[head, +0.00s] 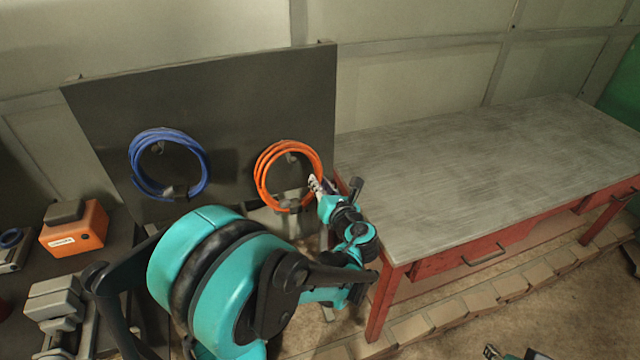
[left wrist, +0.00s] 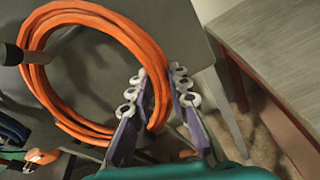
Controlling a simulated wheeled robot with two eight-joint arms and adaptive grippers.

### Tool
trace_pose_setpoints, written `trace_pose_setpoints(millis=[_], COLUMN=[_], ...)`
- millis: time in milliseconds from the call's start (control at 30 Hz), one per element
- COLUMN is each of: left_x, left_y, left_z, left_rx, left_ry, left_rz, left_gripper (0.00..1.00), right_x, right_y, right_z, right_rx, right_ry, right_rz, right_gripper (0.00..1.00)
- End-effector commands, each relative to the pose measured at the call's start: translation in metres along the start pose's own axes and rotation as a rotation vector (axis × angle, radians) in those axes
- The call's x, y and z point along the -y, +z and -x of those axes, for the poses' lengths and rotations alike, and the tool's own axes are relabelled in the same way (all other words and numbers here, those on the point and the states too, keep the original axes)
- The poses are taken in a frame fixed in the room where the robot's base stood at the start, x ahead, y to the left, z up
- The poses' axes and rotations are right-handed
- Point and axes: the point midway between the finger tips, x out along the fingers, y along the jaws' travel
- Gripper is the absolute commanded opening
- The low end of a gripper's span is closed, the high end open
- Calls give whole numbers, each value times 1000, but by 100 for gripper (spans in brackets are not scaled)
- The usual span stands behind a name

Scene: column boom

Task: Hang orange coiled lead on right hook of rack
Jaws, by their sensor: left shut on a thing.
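The orange coiled lead (head: 262,180) is upright in front of the right part of the dark rack panel (head: 230,100). The right hook (head: 291,158) shows inside the upper part of the coil; I cannot tell whether the coil bears on it. My left gripper (head: 316,185) is at the coil's lower right side. In the left wrist view the fingers (left wrist: 152,98) lie on both sides of the orange coil (left wrist: 105,25), shut on it. A dark peg (left wrist: 12,54) overlaps the coil's left edge there. My right gripper (head: 492,352) barely shows at the bottom edge.
A blue coiled lead (head: 134,165) hangs on the panel's left hook (head: 158,147). A red-framed workbench (head: 470,160) with a bare grey top stands close on the right. An orange box (head: 75,232) and a grey vise-like tool (head: 55,300) sit on the left.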

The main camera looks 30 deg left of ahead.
Motion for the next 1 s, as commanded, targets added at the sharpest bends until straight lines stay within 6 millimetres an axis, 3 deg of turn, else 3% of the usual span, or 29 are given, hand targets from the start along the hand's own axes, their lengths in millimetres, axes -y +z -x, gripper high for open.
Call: trace_pose_setpoints(millis=[67, 100, 167, 567, 1000], left_x=[1, 1, 1, 1, 2], left_y=[-2, -2, -2, -1, -1], left_z=[0, 0, 0, 7, 94], left_rx=[-4, -4, -4, -2, 0], left_ry=[-3, -3, -3, -4, -7], left_rz=[6, 6, 5, 3, 2], left_gripper=[0, 25, 41, 41, 41], right_x=[0, 0, 0, 0, 0], right_y=[0, 0, 0, 0, 0], right_z=[0, 0, 0, 0, 0], right_rx=[0, 0, 0, 0, 0], right_ry=[0, 0, 0, 0, 0], right_rz=[0, 0, 0, 0, 0], right_gripper=[41, 41, 41, 41, 41])
